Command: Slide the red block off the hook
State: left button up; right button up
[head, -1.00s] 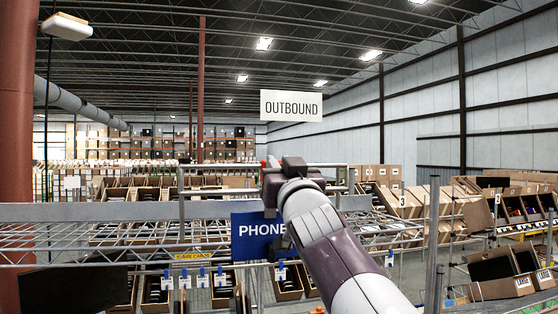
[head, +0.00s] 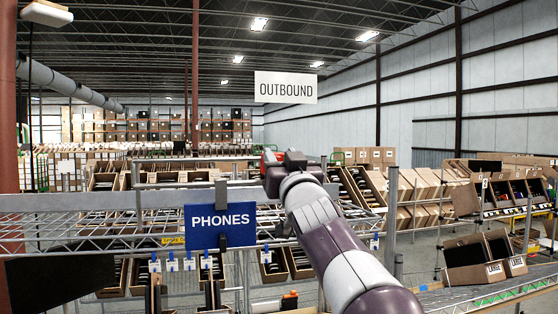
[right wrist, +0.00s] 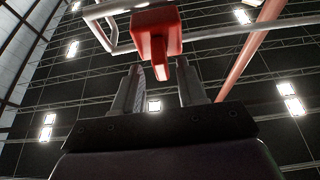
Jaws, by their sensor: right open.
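The red block (right wrist: 158,33) hangs above my right gripper in the right wrist view, against pale metal bars (right wrist: 225,28) of the hook. A narrow red tab on its underside points down toward the gap between my fingers. My right gripper (right wrist: 160,78) is open, one finger on each side below the block, and holds nothing. In the head view the right gripper (head: 284,158) shows at the end of my arm, with a small bit of red (head: 268,155) at its left; the hook is mostly hidden there. My left gripper is not in view.
A wire shelf (head: 80,203) with a blue PHONES sign (head: 220,225) and small blue-and-white tags stands at front left. A dark panel (head: 60,283) is at lower left. Tilted cartons (head: 475,262) stand at the right. An OUTBOUND sign (head: 286,88) hangs behind.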

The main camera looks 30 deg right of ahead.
jog(key=b+v, duration=0.4)
jog(key=v, duration=0.8)
jog(key=shift+s, duration=0.4)
jog(key=shift+d+f, duration=0.15)
